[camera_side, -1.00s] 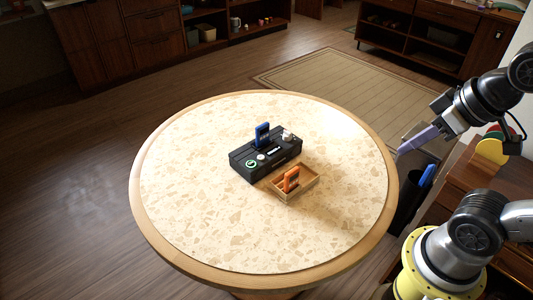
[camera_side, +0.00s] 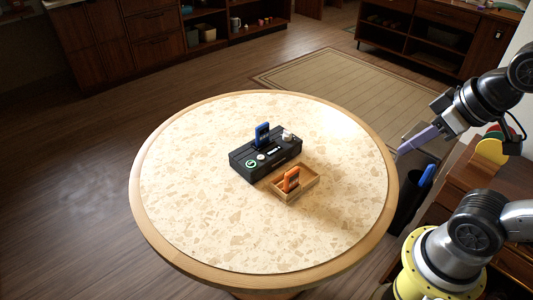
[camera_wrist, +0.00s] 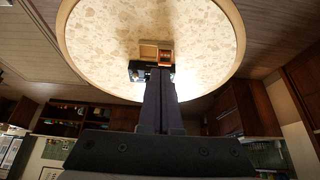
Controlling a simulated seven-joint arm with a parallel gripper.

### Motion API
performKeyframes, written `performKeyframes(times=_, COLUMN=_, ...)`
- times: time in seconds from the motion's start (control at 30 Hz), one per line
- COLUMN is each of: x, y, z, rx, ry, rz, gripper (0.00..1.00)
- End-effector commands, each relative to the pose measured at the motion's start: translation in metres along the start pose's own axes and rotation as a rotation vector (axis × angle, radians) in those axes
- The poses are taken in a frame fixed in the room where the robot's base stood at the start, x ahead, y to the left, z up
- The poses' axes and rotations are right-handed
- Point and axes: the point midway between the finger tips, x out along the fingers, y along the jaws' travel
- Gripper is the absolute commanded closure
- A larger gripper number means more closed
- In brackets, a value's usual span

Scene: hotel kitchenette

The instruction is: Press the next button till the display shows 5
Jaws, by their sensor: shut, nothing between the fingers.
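A black box-shaped device (camera_side: 248,171) sits near the middle of the round table. On its top are a round button with a green ring (camera_side: 252,163), a white round button (camera_side: 261,156), a small lit display (camera_side: 274,150) too small to read, a white knob (camera_side: 287,135) and an upright blue part (camera_side: 262,134). My gripper (camera_side: 402,151) is shut and empty, at the right beyond the table's edge, well apart from the device. In the wrist view my shut fingers (camera_wrist: 160,85) hide most of the device (camera_wrist: 136,73).
A wooden tray (camera_side: 309,185) holding an orange-handled item (camera_side: 291,179) stands just in front of the device. The rest of the round table (camera_side: 200,220) is clear. A dark bin (camera_side: 408,205) with something blue in it stands by the table's right edge.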

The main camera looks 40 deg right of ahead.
Motion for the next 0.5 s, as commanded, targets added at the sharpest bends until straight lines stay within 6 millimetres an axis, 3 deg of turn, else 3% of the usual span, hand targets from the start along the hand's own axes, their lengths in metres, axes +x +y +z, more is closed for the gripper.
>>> performKeyframes(times=0.5, x=-0.0001, y=0.0, z=-0.002, rx=0.028, ry=0.009, rz=0.0, gripper=1.0)
